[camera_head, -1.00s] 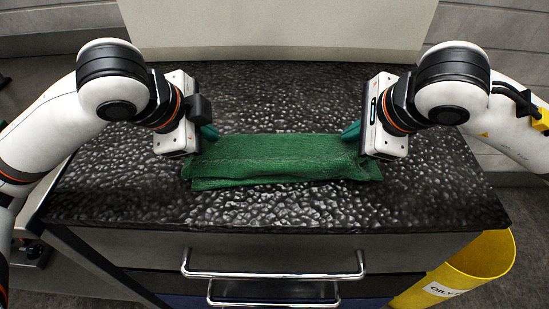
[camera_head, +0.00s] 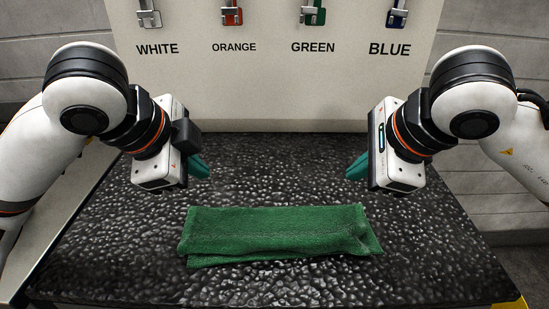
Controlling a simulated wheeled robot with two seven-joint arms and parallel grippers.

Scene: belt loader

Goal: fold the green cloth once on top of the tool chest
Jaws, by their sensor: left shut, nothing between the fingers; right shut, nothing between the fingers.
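The green cloth (camera_head: 275,232) lies folded as a long flat strip on the dark, pebbled top of the tool chest (camera_head: 280,285). A lower layer shows a little past its front edge, and its right end is slightly uneven. My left gripper (camera_head: 198,168) is shut and empty, above and behind the cloth's left end. My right gripper (camera_head: 357,168) is shut and empty, above and behind the cloth's right end. Both grippers have teal fingers and are apart from the cloth.
A pale back panel (camera_head: 270,90) stands behind the chest top. It carries hooks labelled WHITE, ORANGE, GREEN and BLUE, with the green one (camera_head: 313,12) near the middle. The chest top around the cloth is clear. A bit of yellow (camera_head: 510,303) shows at the lower right corner.

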